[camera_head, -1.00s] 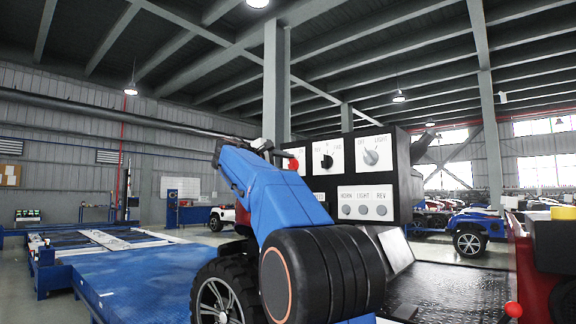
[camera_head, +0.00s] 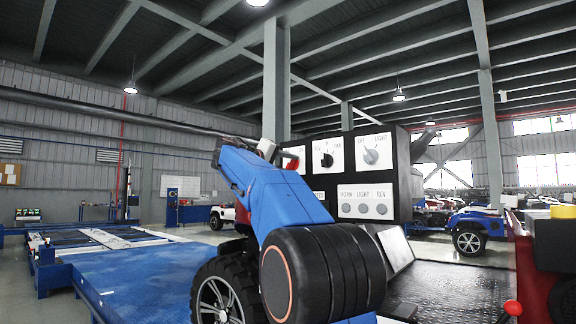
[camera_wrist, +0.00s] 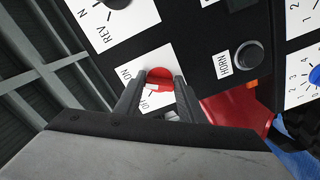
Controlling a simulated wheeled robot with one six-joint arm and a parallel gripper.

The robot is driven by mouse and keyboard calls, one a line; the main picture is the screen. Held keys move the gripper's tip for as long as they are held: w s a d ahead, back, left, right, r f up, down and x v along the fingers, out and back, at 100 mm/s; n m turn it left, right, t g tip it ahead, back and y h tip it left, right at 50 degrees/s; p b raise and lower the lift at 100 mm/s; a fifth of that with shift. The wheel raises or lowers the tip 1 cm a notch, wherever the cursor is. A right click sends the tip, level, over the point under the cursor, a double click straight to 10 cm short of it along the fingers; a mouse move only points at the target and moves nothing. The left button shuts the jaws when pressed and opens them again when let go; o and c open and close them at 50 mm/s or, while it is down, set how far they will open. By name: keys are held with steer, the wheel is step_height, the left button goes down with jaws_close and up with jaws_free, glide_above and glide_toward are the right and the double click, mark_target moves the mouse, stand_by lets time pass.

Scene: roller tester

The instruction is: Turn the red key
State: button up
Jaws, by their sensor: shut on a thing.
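The red key (camera_wrist: 160,76) is a round red knob on a white plate (camera_wrist: 122,72) with lettering that reads ON and partly OFF, fixed to a black control panel (camera_wrist: 195,40). In the wrist view my gripper (camera_wrist: 160,88) is shut on it, with one dark finger on each side. In the head view the red key (camera_head: 291,164) shows only partly at the panel's left edge. My blue arm reaches up in front of it and hides my fingers there.
The panel also carries a black REV/N selector (camera_head: 327,160), a grey OFF/LIGHT knob (camera_head: 371,156) and a row of buttons (camera_head: 365,208). In the wrist view the HORN button (camera_wrist: 248,56) lies right of the key. A blue platform (camera_head: 150,280) lies at the left.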

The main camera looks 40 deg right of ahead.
steer(key=shift+f+m, duration=0.15)
steer(key=shift+m, duration=0.15)
stand_by(0.4)
steer(key=o, duration=1)
steer(key=shift+o, duration=0.2)
steer(key=shift+a, duration=0.1)
steer(key=s+a, duration=0.1)
steer(key=a, duration=1.6)
steer(key=shift+s, duration=0.15)
steer(key=shift+a, duration=0.1)
